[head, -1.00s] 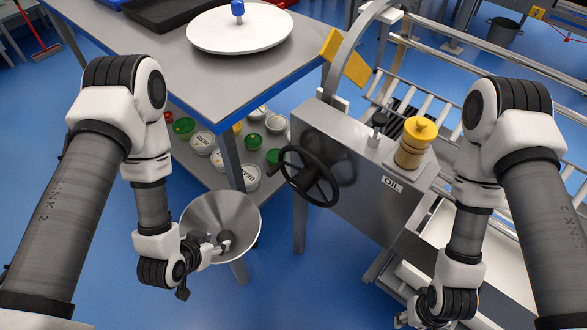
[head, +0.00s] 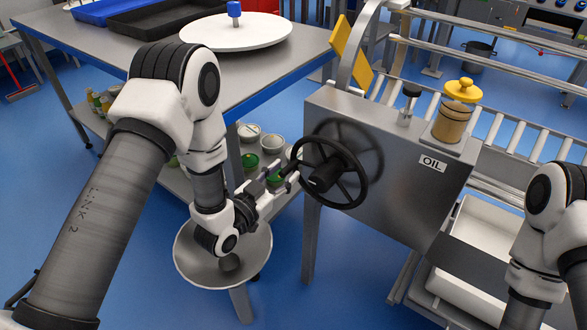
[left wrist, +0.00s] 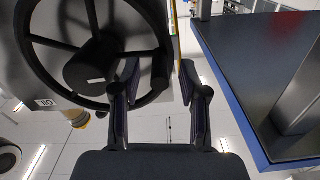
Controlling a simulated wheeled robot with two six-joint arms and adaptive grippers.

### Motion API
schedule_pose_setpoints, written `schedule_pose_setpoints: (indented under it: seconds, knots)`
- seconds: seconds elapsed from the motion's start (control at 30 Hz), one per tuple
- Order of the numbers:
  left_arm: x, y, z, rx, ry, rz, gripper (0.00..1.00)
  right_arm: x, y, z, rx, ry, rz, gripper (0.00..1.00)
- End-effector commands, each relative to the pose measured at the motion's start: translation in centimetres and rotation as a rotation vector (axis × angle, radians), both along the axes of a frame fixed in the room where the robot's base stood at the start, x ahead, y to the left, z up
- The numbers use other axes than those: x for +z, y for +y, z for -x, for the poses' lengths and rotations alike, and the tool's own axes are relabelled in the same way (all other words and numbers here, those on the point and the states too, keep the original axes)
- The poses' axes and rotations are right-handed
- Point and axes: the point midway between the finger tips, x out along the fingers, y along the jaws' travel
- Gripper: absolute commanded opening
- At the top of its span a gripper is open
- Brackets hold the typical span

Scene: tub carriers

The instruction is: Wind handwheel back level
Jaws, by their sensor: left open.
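The black handwheel (head: 322,176) sits on the left face of the grey metal housing (head: 405,180). It has a dark hub, spokes and a round rim. A dark grip on the wheel's rim shows at its left side. My left gripper (head: 279,178) is open at that left side of the wheel. Contact cannot be told. My right gripper is out of view; only part of that arm shows.
A steel funnel-shaped bowl (head: 190,268) stands below my left gripper. A steel table (head: 120,70) with a white disc (head: 262,34) is at the left, with several tubs beneath. A yellow-lidded oil pot (head: 453,122) stands on the housing. White tubs (head: 490,230) are at the right.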

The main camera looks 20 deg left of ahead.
Motion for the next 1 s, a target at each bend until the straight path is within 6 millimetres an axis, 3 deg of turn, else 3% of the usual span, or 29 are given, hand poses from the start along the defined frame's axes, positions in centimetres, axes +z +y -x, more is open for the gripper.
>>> schedule_pose_setpoints:
  seconds: [0.2, 0.47, 0.5, 0.6, 0.63, 1.0]
  knots:
    - [0.0, -1.3, -3.3, -0.001, -0.001, -0.001, 0.43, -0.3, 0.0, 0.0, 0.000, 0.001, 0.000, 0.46]
    - [0.0, -1.4, -3.9, 0.001, 0.001, 0.001, 0.43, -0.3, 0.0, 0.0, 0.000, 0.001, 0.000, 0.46]
    - [0.0, -1.4, -3.9, 0.001, 0.001, 0.001, 0.40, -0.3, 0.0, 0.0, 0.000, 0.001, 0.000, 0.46]
    - [0.0, -1.4, -3.8, 0.001, 0.001, 0.001, 0.04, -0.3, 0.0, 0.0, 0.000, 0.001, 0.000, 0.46]
    - [0.0, -1.4, -3.8, 0.000, 0.001, 0.001, 0.00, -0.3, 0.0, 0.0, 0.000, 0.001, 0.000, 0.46]
    - [0.0, -1.5, -4.1, -0.004, -0.002, -0.020, 0.00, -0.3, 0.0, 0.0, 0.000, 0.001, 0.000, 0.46]
